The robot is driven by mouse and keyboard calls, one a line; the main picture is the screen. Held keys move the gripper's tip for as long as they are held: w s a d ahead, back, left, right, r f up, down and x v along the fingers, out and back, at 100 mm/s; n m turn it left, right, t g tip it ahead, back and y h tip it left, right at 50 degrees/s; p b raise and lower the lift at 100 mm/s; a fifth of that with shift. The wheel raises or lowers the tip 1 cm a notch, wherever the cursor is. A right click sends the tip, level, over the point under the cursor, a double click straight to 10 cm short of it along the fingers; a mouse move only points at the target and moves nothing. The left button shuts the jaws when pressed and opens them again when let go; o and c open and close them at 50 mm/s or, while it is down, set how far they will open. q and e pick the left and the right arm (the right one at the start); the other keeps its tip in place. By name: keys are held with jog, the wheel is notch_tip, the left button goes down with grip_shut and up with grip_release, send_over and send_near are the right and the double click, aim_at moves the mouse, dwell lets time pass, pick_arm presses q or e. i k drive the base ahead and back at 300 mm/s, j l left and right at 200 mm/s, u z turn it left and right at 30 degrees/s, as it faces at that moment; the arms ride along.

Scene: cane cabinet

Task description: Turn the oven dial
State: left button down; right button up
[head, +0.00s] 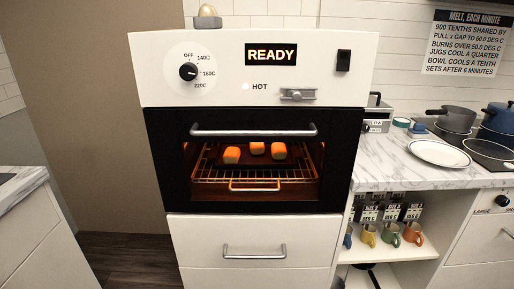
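The oven dial (188,71) is a round black knob on the white control panel (220,95) at the upper left of the oven. Labels OFF, 140C, 180C and 220C stand around it. A small light mark on the knob appears to be on its lower right side, toward 180C, but it is too small to be sure. The display (270,55) reads READY, and a pale lamp (245,87) sits beside the word HOT. The oven door (330,170) is shut, with an orange glow and three orange-topped pieces (256,149) on the rack inside. Neither gripper is in view.
A black switch (343,60) and a metal latch (298,95) are on the panel. The oven door handle (253,130) sticks out below it. Marble counters flank the oven; the right one (385,165) holds a white plate (439,153) and pots (457,118).

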aim_at(188, 72)
jog(key=k, duration=0.9)
